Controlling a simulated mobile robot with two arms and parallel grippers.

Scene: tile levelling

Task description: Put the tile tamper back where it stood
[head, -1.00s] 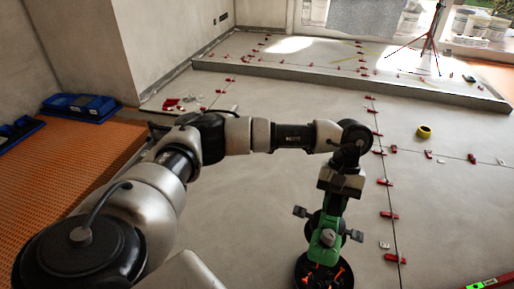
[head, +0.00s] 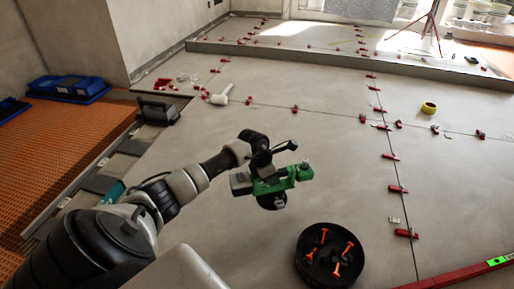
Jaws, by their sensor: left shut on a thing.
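The tile tamper (head: 288,181) is a green tool with dark handles and a dark round foot. My left gripper (head: 250,183) is shut on it and holds it tilted in the middle of the head view, apparently above the grey tiled floor (head: 215,225). The gripper and arm cover part of the tool. The exact height of the foot above the floor is hard to tell. My right gripper is not in view.
A black round bucket (head: 303,250) with orange pieces stands at front centre. Red levelling clips (head: 397,189) line the joints. A white-headed mallet (head: 221,97) and a dark tool (head: 158,110) lie at left. A yellow roll (head: 429,107) and red level (head: 470,272) are at right.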

